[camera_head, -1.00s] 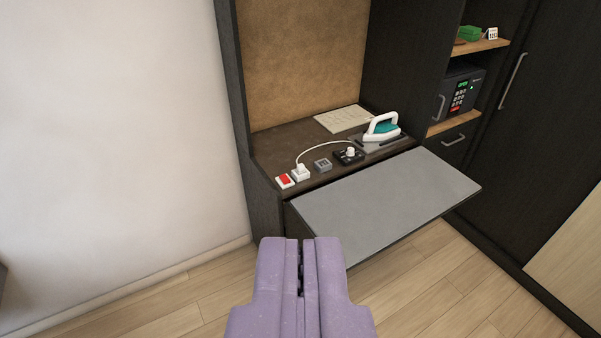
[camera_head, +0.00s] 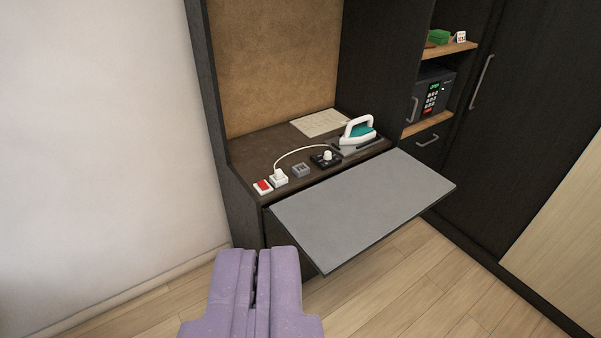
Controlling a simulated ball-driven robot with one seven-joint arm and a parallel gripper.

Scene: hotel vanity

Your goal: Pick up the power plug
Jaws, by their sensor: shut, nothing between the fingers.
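The white power plug (camera_head: 279,175) sits upright in or on a white socket block on the dark vanity counter, near its front left. A white cord (camera_head: 308,148) arcs from it to the right, toward the teal and white iron (camera_head: 358,132). My purple gripper (camera_head: 257,252) is at the bottom of the view, in front of and below the counter, well short of the plug. It is shut and empty.
A red switch (camera_head: 262,187), a small grey block (camera_head: 301,170) and a black unit with a white knob (camera_head: 325,159) flank the plug. A grey board (camera_head: 362,207) juts out at the counter's front right. A safe (camera_head: 430,92) stands in the shelf beyond.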

